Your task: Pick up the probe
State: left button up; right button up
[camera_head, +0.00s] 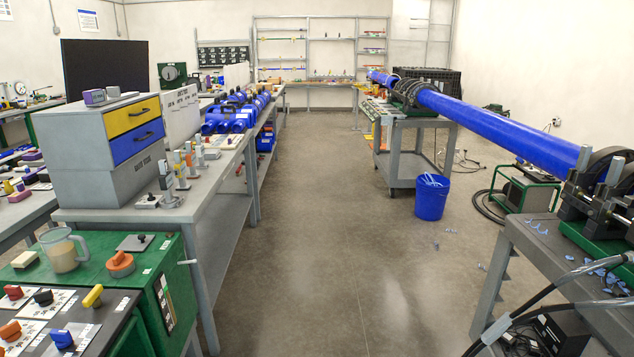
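Neither of my grippers shows in the head view. I cannot pick out the probe with certainty; several small upright tools with orange, yellow and white tops (189,160) stand on the left grey workbench (225,183), too small to identify. A long blue pipe (500,130) runs along the right side. It passes through a black clamp machine on a grey cart (405,168) and reaches another clamp (600,185) on the near right table.
A drawer box (125,180) with yellow and blue drawers stands on the left bench. A green cabinet (160,285) with a jug (64,250) is at near left. A blue bucket (432,197) stands by the cart. Black cables (545,290) hang at lower right. The middle floor is clear.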

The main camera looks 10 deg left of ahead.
aim_at(165, 177)
jog(key=i+u, duration=0.35)
jog(key=i, duration=0.3)
jog(key=i+l+u, duration=0.3)
jog(key=i, duration=0.3)
jog(key=i+l+u, duration=0.35)
jog(key=i, duration=0.25)
jog(key=i+l+u, duration=0.35)
jog(key=i+l, duration=0.1)
jog(key=i, duration=0.1)
